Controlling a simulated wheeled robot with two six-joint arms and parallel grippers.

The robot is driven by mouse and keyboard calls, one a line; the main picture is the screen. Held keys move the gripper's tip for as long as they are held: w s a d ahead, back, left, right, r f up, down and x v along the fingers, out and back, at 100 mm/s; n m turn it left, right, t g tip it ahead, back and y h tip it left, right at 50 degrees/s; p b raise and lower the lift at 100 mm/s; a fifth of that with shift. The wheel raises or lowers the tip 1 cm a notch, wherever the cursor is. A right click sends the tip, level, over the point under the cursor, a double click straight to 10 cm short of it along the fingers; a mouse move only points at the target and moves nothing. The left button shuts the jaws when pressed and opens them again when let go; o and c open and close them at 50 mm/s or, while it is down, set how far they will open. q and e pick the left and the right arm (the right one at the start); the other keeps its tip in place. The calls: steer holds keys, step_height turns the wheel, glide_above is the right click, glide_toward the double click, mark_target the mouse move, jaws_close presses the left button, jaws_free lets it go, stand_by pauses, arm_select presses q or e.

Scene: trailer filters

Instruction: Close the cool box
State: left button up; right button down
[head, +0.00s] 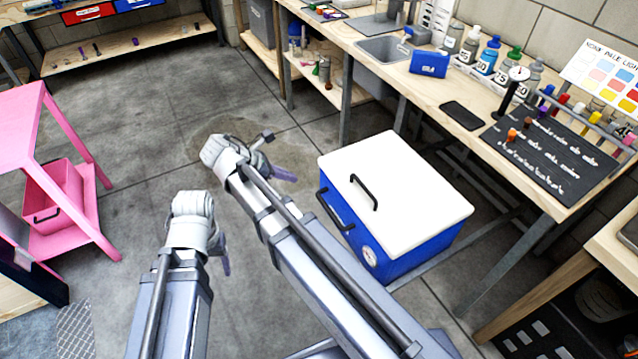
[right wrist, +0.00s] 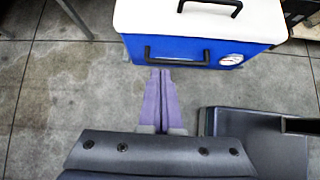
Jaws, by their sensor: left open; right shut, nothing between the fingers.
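The cool box (head: 432,246) has a blue body, a white lid (head: 420,190), black handles and a round gauge on its front. The lid lies down flat over the body, with no clear gap showing. The box also shows at the top of the right wrist view (right wrist: 180,53). My right gripper (head: 286,175) is left of the box in the head view, apart from it. Its purple fingers (right wrist: 161,78) are shut and empty, pointing toward the box front. My left gripper (head: 226,265) is open, lower left, over the floor; its fingers are partly hidden.
A wooden workbench (head: 375,80) with bottles, a blue case (head: 429,64) and a black mat (head: 550,150) runs behind the box. A pink trolley (head: 75,190) stands at the left.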

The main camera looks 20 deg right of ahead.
steer(key=b, duration=0.7)
glide_toward(332, 183)
step_height(332, 183, down, 3)
steer(key=d, duration=0.2)
steer(key=shift+d+r, duration=0.15)
steer(key=shift+d, duration=0.25)
steer(key=shift+w+d, duration=0.1)
steer(key=shift+d, duration=0.45)
steer(key=w+d, duration=0.3)
steer(key=d, duration=3.9)
steer(key=shift+w+d+n, duration=0.15)
steer(key=shift+w+n, duration=0.05)
steer(key=shift+n, duration=0.1)
steer(key=shift+d+r, duration=0.1)
